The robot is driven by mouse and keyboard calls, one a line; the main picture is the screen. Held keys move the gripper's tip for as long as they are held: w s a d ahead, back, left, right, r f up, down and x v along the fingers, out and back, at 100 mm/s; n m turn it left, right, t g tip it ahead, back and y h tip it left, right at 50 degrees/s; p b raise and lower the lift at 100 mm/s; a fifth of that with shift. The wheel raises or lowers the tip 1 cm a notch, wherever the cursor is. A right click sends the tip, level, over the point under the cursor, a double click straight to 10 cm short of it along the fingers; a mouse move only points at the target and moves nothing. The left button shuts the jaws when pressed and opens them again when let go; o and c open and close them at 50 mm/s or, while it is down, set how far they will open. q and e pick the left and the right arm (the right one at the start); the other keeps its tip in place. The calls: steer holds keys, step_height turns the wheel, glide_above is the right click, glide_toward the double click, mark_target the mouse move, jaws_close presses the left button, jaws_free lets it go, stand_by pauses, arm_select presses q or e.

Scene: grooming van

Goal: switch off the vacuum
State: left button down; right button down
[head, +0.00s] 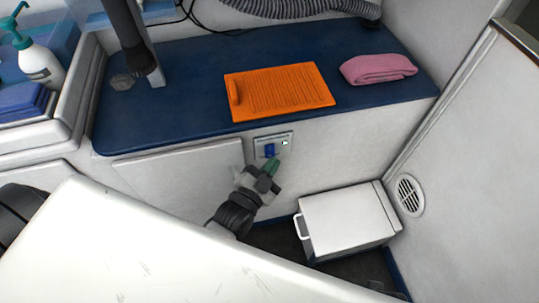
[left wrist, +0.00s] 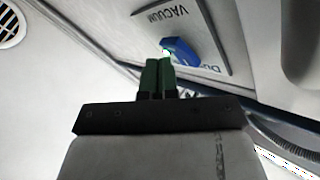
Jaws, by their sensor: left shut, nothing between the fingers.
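The vacuum switch is a blue rocker (head: 270,150) on a small grey plate (head: 284,141) set in the white panel under the blue bench top. In the left wrist view the blue rocker (left wrist: 180,51) shows close up, with the word VACUUM on its plate (left wrist: 202,18). My left gripper (head: 271,167) has green fingertips and is shut and empty. Its tips are just below the rocker; in the left wrist view the tips (left wrist: 158,62) appear very near it, and I cannot tell whether they touch. My right gripper is not in view.
An orange ribbed mat (head: 285,90) and a folded pink towel (head: 378,68) lie on the blue bench (head: 190,105). A white box with a handle (head: 345,220) stands on the floor at the right. A pump bottle (head: 40,62) stands at the left.

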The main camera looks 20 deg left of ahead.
arm_select(q)
steer(key=shift+w+a, duration=0.1)
steer(key=shift+w, duration=0.1)
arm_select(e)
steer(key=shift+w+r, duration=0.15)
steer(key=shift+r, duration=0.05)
arm_select(q)
steer(key=shift+w+a, duration=0.1)
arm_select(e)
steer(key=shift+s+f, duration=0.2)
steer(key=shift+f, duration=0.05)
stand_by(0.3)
arm_select(q)
steer(key=shift+s+d+p, duration=0.5)
steer(key=shift+s, duration=0.15)
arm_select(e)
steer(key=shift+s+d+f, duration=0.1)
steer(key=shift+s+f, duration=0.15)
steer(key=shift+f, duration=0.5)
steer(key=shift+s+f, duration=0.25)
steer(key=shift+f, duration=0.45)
